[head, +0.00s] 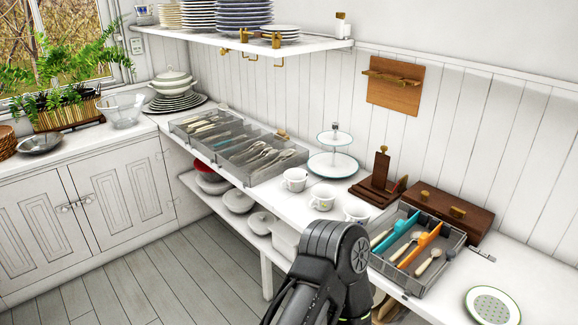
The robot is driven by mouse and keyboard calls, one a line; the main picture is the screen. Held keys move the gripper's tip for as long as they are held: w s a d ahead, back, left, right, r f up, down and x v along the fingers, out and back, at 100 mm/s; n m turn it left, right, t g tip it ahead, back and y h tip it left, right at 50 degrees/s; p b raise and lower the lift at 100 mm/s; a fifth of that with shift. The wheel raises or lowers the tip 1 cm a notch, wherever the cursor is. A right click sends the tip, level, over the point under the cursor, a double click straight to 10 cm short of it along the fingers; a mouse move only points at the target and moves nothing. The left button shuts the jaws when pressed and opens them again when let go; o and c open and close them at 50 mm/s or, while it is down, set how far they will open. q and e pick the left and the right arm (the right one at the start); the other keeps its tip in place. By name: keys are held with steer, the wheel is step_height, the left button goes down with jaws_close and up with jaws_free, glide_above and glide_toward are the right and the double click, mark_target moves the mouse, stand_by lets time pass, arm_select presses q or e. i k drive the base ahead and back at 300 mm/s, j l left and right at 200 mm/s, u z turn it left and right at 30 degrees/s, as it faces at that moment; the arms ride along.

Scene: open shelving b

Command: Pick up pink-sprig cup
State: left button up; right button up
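Three white cups stand in a row on the white counter (240,192): a far cup (294,181), a middle cup (322,199) and a near cup (356,211). Each has small markings, too small to tell which one carries the pink sprig. The near cup's lower part is hidden behind a dark link of my arm, which rises from the bottom edge. Neither of my grippers shows in the head view, so I cannot see whether they are open or shut.
A two-tier stand (333,164) and a dark wooden holder (377,184) stand behind the cups. A grey utensil tray (425,280) lies to their right, a large cutlery tray (272,181) to their left. A plate shelf (320,44) overhangs the back. A lower shelf holds dishes.

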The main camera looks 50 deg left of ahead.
mark_target(295, 179)
steer(key=j, duration=0.75)
steer(key=k+j, duration=0.15)
steer(key=j, duration=1.35)
steer(key=k+z, duration=0.05)
